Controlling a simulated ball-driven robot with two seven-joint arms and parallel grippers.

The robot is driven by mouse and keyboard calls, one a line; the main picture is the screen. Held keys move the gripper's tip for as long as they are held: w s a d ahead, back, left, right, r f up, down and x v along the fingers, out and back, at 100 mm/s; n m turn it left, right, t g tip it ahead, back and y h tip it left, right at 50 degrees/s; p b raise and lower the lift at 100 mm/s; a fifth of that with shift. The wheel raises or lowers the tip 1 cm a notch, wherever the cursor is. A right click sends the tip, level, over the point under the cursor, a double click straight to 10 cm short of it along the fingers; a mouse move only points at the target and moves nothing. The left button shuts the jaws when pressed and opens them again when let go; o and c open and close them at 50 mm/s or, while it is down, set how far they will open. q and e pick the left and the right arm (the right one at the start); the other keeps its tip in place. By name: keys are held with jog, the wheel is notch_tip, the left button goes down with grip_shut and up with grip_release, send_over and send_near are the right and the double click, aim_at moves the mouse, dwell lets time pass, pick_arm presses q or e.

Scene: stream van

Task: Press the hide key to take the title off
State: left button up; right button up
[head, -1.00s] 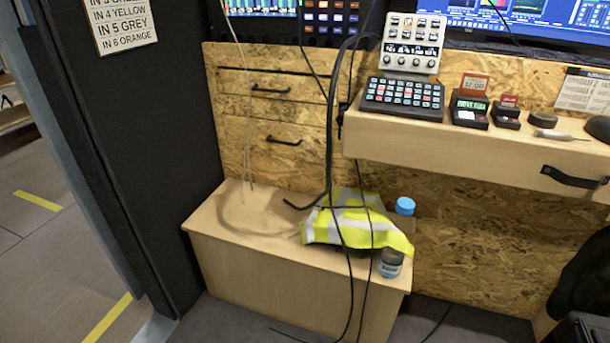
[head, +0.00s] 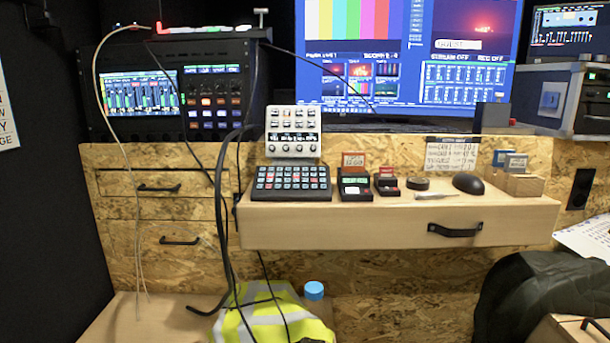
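A dark keypad (head: 291,184) with rows of pale and red keys lies at the left end of the wooden desk shelf. A white control panel (head: 293,131) with buttons and knobs stands tilted behind it. The key labels are too small to read, so I cannot tell which is the hide key. The large monitor (head: 406,60) shows colour bars at left and a reddish picture at right, with a pale title strip (head: 458,44) low in the reddish picture. Neither of my grippers is in view.
Small dark boxes with red cards (head: 355,181), a black roll (head: 417,184) and a mouse (head: 468,183) sit right of the keypad. Black cables (head: 224,215) hang just left of the shelf. A yellow vest (head: 268,318) and a blue-capped bottle (head: 314,291) are below.

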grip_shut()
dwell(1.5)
